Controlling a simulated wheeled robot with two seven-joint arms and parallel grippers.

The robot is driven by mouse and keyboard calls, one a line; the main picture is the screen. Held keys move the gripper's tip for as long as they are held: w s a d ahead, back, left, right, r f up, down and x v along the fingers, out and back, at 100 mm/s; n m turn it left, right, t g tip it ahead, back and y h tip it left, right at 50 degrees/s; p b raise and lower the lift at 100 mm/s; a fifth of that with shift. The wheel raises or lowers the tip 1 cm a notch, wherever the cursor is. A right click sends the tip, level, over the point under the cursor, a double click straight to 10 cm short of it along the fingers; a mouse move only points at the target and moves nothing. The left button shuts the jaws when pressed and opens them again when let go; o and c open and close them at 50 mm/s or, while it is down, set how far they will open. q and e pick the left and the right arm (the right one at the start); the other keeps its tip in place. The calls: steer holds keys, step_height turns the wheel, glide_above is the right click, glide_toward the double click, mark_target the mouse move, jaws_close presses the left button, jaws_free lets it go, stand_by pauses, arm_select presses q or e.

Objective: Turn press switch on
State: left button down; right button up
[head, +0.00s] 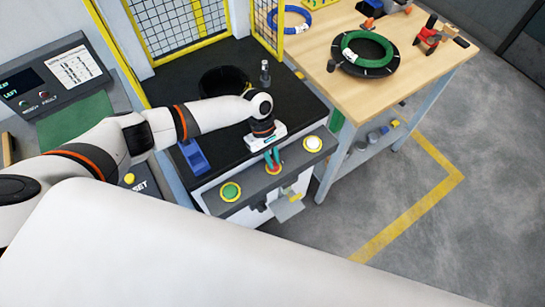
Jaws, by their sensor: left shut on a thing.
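My left gripper (272,159) reaches down over the grey control panel (256,192) on the front of the black-topped machine. Its fingers are shut on the press switch at the middle of the panel. The fingers hide most of the switch, so I cannot tell which way it is turned. A green button (230,191) in a yellow ring sits left of the gripper. My right gripper is not in view.
A black ring (224,82) and a blue bin (194,157) are on the machine top beside my arm. Yellow-framed mesh guards (167,29) stand behind. A wooden table (397,75) with a green coil (368,47) and a blue coil (290,18) is at the right. Floor is clear at lower right.

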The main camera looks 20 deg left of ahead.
arm_select(q)
steer(key=shift+m, duration=0.3)
steer(key=m+g+y, duration=0.1)
steer(key=m, duration=0.3)
steer(key=shift+d+m, duration=0.15)
steer(key=shift+m, duration=0.15)
steer(key=m+y, duration=0.1)
steer(key=m, duration=0.1)
steer(key=m+y, duration=0.1)
steer(key=m, duration=0.2)
steer(key=shift+w+d+g, duration=0.1)
steer(key=shift+d+g, duration=0.05)
steer(key=shift+g, duration=0.25)
steer(key=m+y+p, duration=0.1)
steer(key=m, duration=0.3)
steer(key=shift+r+y, duration=0.1)
steer(key=shift+y, duration=0.3)
steer(key=shift+d+m+t+y+p, duration=0.1)
steer(key=shift+m+t+y+p, duration=0.45)
steer(key=shift+m, duration=1.25)
steer(key=c, duration=1.4)
jaws_free()
steer(key=shift+c, duration=0.2)
